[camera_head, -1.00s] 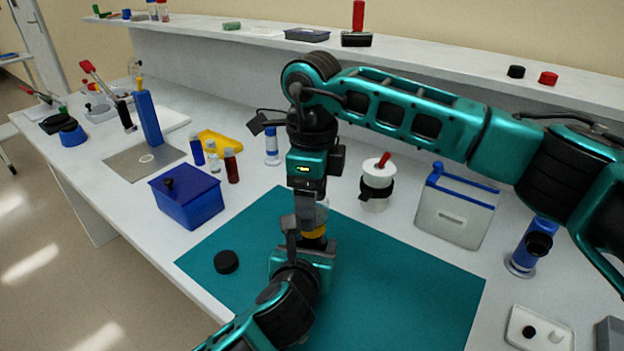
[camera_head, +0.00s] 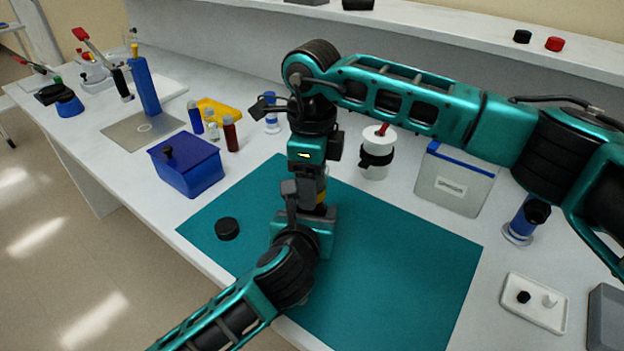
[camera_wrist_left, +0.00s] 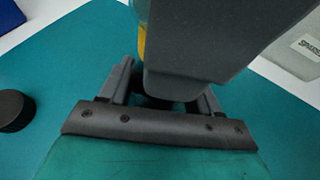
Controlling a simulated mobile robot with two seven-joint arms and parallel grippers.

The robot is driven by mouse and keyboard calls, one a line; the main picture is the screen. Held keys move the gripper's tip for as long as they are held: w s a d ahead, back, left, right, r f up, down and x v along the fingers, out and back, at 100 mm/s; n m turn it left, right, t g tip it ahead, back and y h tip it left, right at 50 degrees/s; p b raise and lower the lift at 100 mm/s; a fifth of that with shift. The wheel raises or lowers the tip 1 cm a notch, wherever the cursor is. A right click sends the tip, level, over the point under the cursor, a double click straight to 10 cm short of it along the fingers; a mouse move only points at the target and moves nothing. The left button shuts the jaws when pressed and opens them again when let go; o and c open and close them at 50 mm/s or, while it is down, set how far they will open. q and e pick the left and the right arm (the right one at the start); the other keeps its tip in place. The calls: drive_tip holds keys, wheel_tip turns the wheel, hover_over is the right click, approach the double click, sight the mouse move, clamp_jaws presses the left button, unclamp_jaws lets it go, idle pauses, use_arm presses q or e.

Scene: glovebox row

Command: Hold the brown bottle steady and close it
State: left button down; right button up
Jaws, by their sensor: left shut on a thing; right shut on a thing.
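My left gripper (camera_head: 311,212) is low over the teal mat. In the left wrist view its fingers (camera_wrist_left: 165,92) close around a dark body (camera_wrist_left: 150,102), which I take to be the brown bottle, mostly hidden. My right gripper (camera_head: 306,194) comes down from above, directly over the left one, its grey fingers covering the bottle's top. A yellow-orange band (camera_head: 321,196) with a pale part above it shows beside these fingers; I cannot tell whether it belongs to the bottle or the held piece. A black round cap (camera_head: 227,229) lies on the mat, left of the grippers.
The teal mat (camera_head: 400,270) has free room at right. A blue box (camera_head: 188,172) stands behind left, a white jar (camera_head: 377,150) and a grey-white bin (camera_head: 455,185) behind right. A white tray (camera_head: 535,312) lies at front right. My right arm crosses above the bench.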

drive_tip(key=shift+c, duration=0.9)
drive_tip(key=o, duration=1.2)
drive_tip(key=shift+o, duration=0.2)
wheel_tip(320, 180, up, 12)
drive_tip(key=shift+r, duration=0.1)
use_arm(q)
drive_tip(key=shift+c, duration=0.8)
unclamp_jaws()
